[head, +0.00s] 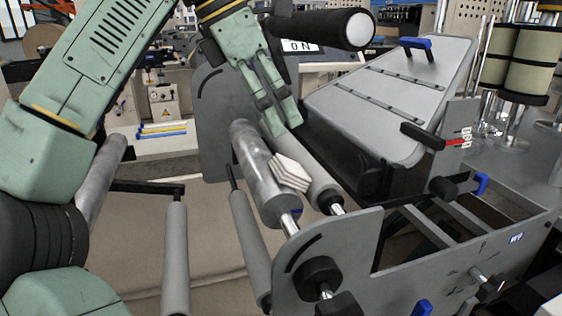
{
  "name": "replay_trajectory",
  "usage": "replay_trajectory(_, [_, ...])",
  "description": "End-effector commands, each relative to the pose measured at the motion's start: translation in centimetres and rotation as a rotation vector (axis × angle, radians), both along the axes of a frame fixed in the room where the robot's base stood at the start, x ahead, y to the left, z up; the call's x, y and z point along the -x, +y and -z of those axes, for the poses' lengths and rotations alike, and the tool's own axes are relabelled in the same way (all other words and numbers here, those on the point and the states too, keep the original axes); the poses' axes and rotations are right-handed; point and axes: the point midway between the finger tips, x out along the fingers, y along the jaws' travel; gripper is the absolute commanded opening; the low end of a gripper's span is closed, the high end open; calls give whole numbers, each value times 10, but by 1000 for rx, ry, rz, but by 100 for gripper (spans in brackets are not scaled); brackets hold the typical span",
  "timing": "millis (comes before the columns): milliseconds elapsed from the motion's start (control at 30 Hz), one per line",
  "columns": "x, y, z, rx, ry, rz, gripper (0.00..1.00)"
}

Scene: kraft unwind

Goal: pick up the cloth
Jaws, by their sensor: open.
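The cloth (289,172) is a small white folded stack with several layers. It rests tilted on the grey rollers, at the near end of the metal roller (262,172) and against the lighter roller (318,180) beside it. My gripper (284,122) is green and points down, with its fingers apart and empty. In the picture its fingertips are a little above the cloth, with a gap between them. How far apart they are in depth I cannot tell.
A grey side plate (330,258) with a black knob stands in front of the rollers. Another plate (212,125) stands behind. A black roller (322,28) crosses above. A hinged grey cover (390,98) with a blue handle is at the right. More thin rollers (176,255) hang lower left.

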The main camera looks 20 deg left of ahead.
Motion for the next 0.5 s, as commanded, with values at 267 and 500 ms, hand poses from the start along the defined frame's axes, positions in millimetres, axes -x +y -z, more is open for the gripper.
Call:
replay_trajectory(267, [0, 7, 21, -45, 38, -26, 83])
replay_trajectory(500, [-8, -4, 49, -43, 35, -27, 83])
